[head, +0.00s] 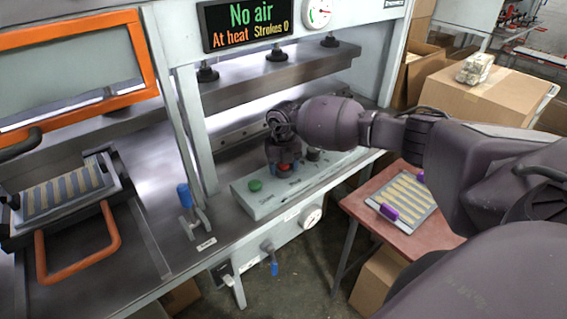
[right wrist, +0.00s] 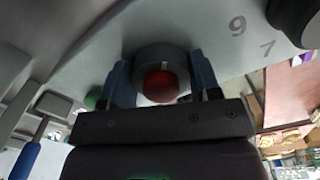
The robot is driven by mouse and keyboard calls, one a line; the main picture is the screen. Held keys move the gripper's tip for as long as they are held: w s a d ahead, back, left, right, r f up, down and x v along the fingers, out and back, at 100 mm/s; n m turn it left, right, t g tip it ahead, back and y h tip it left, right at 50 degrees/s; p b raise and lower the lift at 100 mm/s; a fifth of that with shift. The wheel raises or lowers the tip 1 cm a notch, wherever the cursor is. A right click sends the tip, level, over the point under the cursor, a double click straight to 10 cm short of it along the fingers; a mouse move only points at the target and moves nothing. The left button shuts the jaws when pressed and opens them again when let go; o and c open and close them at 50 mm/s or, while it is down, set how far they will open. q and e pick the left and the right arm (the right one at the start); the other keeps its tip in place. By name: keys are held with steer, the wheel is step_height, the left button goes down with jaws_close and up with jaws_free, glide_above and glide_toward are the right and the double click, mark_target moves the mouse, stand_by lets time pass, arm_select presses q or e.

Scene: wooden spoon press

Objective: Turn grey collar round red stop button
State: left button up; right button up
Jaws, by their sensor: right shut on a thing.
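The red stop button (head: 284,166) sits on the sloped grey control panel, partly hidden under my right gripper in the head view. In the right wrist view the red button (right wrist: 160,86) shows between the fingers, with the grey collar (right wrist: 162,56) round it. My right gripper (right wrist: 163,80) is shut on the collar, with one blue-grey finger on each side. A pale mark shows on the collar's upper rim. In the head view the right gripper (head: 284,160) comes down on the panel from above. My left gripper is not in view.
A green button (head: 255,185) and a black knob (head: 313,154) flank the stop button on the panel. The display (head: 246,22) reads "No air". A blue-handled lever (head: 184,196) stands left. A red side table (head: 358,205) holds a slotted tray.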

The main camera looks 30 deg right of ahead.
steer(key=shift+r+m+p, duration=0.1)
steer(key=shift+m+p, duration=0.2)
steer(key=shift+m, duration=0.3)
steer(key=o, duration=0.9)
step_height(320, 180, up, 11)
steer(key=shift+f, duration=0.15)
stand_by(0.5)
